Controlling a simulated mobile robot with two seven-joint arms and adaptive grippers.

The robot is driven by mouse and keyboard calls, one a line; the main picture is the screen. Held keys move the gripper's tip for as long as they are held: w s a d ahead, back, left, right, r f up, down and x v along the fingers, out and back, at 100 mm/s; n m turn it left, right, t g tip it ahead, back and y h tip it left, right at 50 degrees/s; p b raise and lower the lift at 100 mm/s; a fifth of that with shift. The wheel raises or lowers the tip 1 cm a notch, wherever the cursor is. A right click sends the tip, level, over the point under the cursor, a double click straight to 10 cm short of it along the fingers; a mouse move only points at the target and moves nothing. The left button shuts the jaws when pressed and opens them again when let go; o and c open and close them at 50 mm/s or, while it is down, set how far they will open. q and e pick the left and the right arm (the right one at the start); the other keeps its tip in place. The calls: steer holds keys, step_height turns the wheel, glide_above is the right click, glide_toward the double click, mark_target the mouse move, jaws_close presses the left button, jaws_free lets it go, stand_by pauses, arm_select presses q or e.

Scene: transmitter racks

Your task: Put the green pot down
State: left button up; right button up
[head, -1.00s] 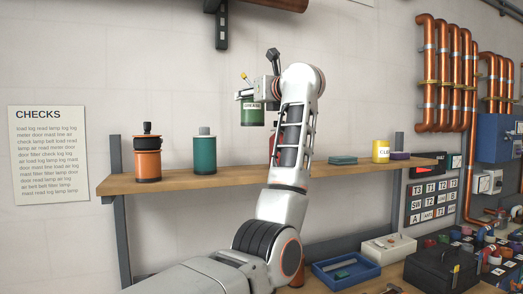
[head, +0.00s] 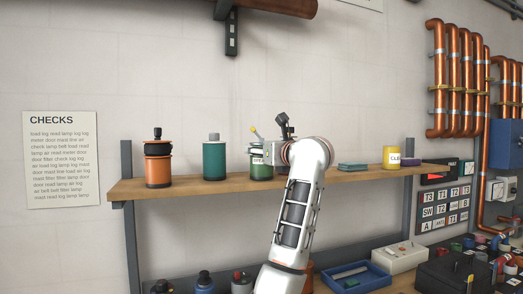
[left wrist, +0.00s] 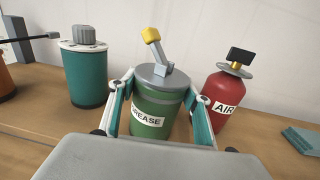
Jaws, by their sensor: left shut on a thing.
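The green pot (head: 261,169) has a grey lid, a yellow-tipped lever and a label reading GREASE. It is upright at the wooden shelf (head: 225,185), with its base level with the bottles there; whether it fully rests on the wood I cannot tell. The pot also shows in the left wrist view (left wrist: 152,128). My left gripper (left wrist: 160,115) is shut on it, one finger on each side. In the head view my left gripper (head: 270,150) and wrist cover part of the pot. The pot's lowest part is hidden in the left wrist view. My right gripper is not in view.
A teal bottle (head: 214,160) and an orange canister (head: 158,163) stand left of the pot. A red AIR bottle (left wrist: 222,100) stands close on its right. Further right are a teal block (head: 353,167) and a yellow can (head: 391,157). A blue tray (head: 375,279) lies below.

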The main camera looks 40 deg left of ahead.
arm_select(q)
steer(key=shift+s+r, duration=0.1)
steer(key=shift+r, duration=0.1)
steer(key=shift+f, duration=0.1)
steer(key=o, duration=1.4)
steer(key=shift+f, duration=0.1)
steer(key=shift+o, duration=0.2)
steer(key=shift+d, duration=0.2)
steer(key=b+v, duration=0.2)
steer(key=v, duration=0.9)
steer(key=shift+s+d, duration=0.2)
steer(key=shift+d, duration=0.1)
